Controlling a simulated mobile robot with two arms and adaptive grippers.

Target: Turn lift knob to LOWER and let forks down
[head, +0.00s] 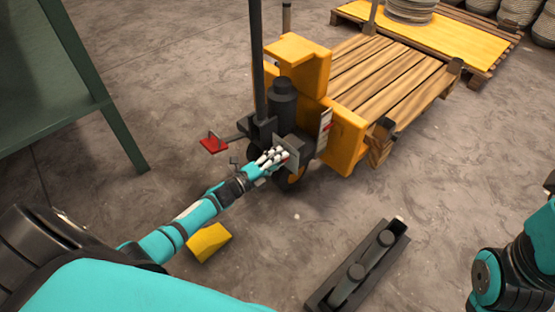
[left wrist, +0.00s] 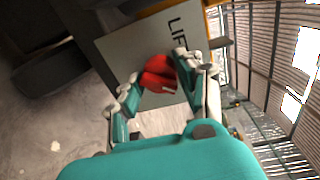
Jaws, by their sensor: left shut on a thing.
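My left gripper (head: 270,159) reaches to the pump end of a yellow pallet truck (head: 303,62). In the left wrist view my left gripper (left wrist: 153,90) has its fingers around a red lift knob (left wrist: 158,74). The knob sits on a grey plate (left wrist: 120,50) with black lettering, of which "LIF" is readable. The fingers hide part of the knob and the plate, so its setting cannot be read. In the head view the plate (head: 293,146) shows beside the fingers. The forks are hidden under a wooden pallet (head: 385,68). My right gripper is out of view.
A red pedal (head: 213,143) sticks out left of the pump. A yellow wedge (head: 208,242) and a dark grey bar with rollers (head: 357,268) lie on the floor. A green table (head: 45,100) stands at the left.

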